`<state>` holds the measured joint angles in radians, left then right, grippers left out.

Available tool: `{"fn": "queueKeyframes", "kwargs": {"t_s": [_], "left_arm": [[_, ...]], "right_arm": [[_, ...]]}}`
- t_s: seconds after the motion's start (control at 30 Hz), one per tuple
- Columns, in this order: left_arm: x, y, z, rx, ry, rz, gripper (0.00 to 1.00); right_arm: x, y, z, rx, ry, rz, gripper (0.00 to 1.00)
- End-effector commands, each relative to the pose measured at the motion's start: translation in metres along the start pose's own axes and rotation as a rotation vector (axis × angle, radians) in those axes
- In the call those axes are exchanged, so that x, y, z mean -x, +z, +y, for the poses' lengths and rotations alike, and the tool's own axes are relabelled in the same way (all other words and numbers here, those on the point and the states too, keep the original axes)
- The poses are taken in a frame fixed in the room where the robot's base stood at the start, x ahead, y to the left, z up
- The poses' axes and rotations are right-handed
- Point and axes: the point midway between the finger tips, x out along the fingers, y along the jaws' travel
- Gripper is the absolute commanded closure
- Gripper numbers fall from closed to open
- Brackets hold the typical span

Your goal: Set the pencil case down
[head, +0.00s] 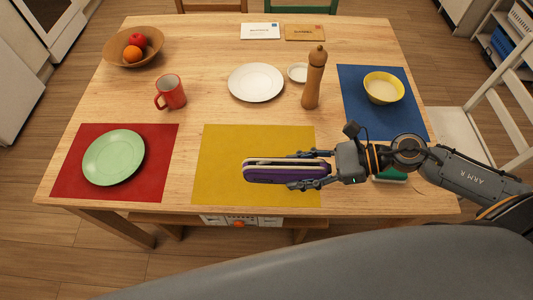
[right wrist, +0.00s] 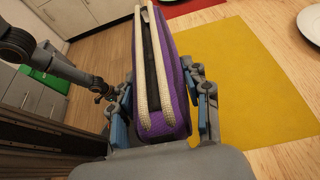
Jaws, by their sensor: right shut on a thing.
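The pencil case (head: 285,173) is purple with cream zip edging. In the head view it lies lengthwise over the front part of the yellow placemat (head: 222,145). My right gripper (head: 308,170) is shut on it, with one finger along each long side. The right wrist view shows the case (right wrist: 178,85) between the blue-padded fingers, with the yellow placemat (right wrist: 250,80) to its right and lower. The case appears held above the table; the exact gap is unclear. My left arm shows at the left of the right wrist view, its gripper (right wrist: 103,92) small and unclear.
A red placemat (head: 70,180) with a green plate (head: 113,157) is to the left. A red mug (head: 171,92), white plate (head: 256,82) and pepper mill (head: 314,80) stand behind. A blue placemat (head: 415,125) with a yellow bowl (head: 383,88) is to the right. The yellow placemat is otherwise bare.

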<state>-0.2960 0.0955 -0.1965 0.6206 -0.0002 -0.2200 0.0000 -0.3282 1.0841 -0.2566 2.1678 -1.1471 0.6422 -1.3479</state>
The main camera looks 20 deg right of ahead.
Motion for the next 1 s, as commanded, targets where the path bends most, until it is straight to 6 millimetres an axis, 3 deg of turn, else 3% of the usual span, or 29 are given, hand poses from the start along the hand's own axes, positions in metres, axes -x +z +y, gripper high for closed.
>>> {"fn": "queueKeyframes", "kwargs": {"t_s": [0.23, 0.37, 0.5, 0.7, 1.0], "left_arm": [[0.008, -0.002, 0.025, 0.005, 0.031, 0.002, 0.60], [0.013, -0.002, 0.022, 0.003, 0.027, 0.001, 0.60], [0.013, 0.000, 0.015, 0.000, 0.018, -0.001, 0.60], [0.013, 0.000, 0.012, 0.002, 0.014, -0.002, 0.60], [0.018, 0.000, 0.011, 0.003, 0.014, -0.002, 0.60]], "right_arm": [[-0.024, -0.007, -0.041, 0.002, -0.005, -0.006, 0.89], [-0.040, -0.013, -0.067, 0.002, -0.003, -0.006, 0.89], [-0.058, -0.035, -0.084, -0.002, -0.001, -0.004, 0.89], [-0.074, -0.055, -0.101, 0.000, -0.001, -0.002, 0.89], [-0.086, -0.074, -0.109, -0.005, 0.001, -0.002, 0.89]]}}
